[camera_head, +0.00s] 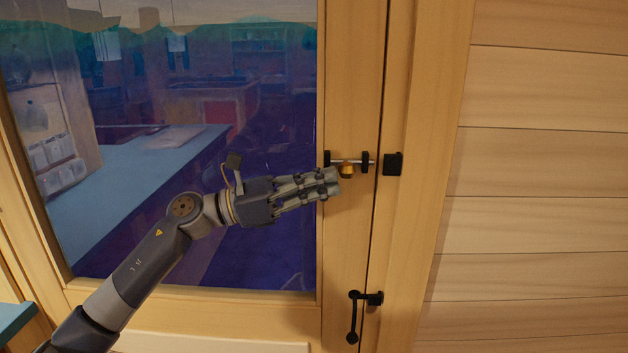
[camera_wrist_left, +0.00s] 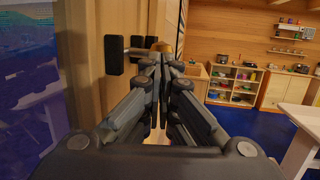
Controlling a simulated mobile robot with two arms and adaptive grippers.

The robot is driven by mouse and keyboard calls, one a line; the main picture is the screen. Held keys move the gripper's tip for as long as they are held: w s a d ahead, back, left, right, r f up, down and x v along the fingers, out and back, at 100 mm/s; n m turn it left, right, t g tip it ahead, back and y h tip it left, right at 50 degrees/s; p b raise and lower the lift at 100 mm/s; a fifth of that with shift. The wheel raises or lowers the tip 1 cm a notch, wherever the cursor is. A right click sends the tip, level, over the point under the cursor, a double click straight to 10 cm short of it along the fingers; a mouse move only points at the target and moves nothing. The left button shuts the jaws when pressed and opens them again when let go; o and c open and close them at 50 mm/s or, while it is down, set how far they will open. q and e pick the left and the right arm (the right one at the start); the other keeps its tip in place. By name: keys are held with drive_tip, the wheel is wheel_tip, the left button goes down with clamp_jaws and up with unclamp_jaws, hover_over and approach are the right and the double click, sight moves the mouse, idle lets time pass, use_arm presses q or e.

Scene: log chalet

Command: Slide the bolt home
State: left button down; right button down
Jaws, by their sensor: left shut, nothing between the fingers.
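The bolt is a thin metal rod (camera_head: 352,162) on the wooden door stile, running through two black brackets. A brass knob (camera_head: 347,171) hangs from the rod between the brackets. The rod's right end shows just past the right bracket (camera_head: 365,162). A black keeper (camera_head: 392,163) sits on the frame to the right, with a gap between it and the rod's end. My left gripper (camera_head: 334,181) is shut and empty, its fingertips just left of and slightly below the knob. In the left wrist view the knob (camera_wrist_left: 162,47) shows just beyond the fingertips; I cannot tell whether they touch.
A black lever handle (camera_head: 353,318) is lower on the same stile. The window pane (camera_head: 280,120) fills the door to the left. Plank wall (camera_head: 545,180) lies right of the frame, clear. Shelves (camera_wrist_left: 235,85) stand far off in the left wrist view.

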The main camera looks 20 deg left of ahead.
sight(353, 167)
use_arm(q)
drive_tip(key=d, duration=0.2)
drive_tip(key=w+d, duration=0.1)
drive_tip(key=shift+d, duration=0.4)
use_arm(e)
drive_tip(key=shift+r, duration=0.1)
use_arm(q)
drive_tip(key=shift+a, duration=0.1)
